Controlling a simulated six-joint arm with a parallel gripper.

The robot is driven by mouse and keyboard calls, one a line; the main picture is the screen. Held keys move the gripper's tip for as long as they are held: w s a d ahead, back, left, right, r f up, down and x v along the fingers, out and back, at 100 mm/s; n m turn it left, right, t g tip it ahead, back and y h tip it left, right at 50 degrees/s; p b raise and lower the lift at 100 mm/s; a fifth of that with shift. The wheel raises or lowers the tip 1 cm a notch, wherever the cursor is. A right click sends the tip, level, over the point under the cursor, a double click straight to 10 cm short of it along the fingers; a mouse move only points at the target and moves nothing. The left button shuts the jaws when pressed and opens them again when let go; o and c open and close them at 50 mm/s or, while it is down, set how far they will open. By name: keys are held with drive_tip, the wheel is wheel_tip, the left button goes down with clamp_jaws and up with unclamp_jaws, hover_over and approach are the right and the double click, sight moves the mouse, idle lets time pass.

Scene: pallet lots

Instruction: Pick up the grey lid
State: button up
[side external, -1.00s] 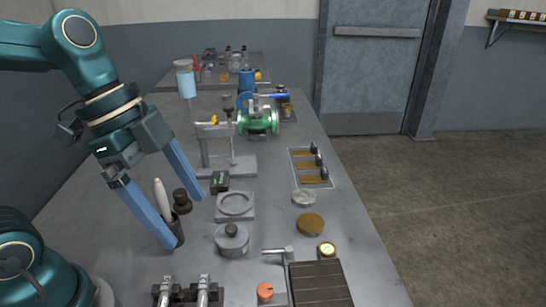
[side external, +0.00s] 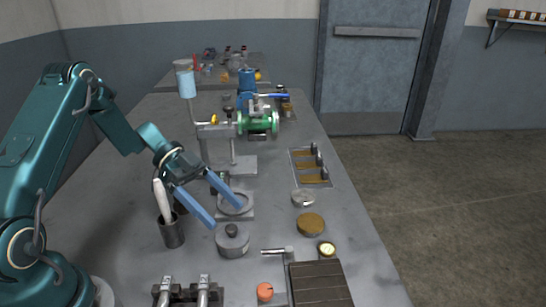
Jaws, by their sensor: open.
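A round grey lid with a dark knob on top (side external: 232,241) sits on the table at the front middle. My gripper (side external: 227,215) is open and empty, its two blue fingers spread and pointing right. The fingertips are just behind the lid in the picture and over the square plate with a round recess (side external: 235,213). The far fingertip covers part of that recess. I cannot tell how high the fingertips are above the plate.
A dark cup with a white tool (side external: 171,234) stands left of the lid, close to my near finger. A silver disc (side external: 303,197) and a brass disc (side external: 311,223) lie to the right. A ribbed dark block (side external: 320,285) and clamps (side external: 184,293) are at the front.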

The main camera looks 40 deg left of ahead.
sight(233, 224)
drive_tip(key=shift+s+a+f, duration=0.1)
drive_tip(key=shift+s+f, duration=0.05)
drive_tip(key=shift+f, duration=0.15)
drive_tip(key=shift+x, duration=2.45)
drive_tip(key=c, duration=1.4)
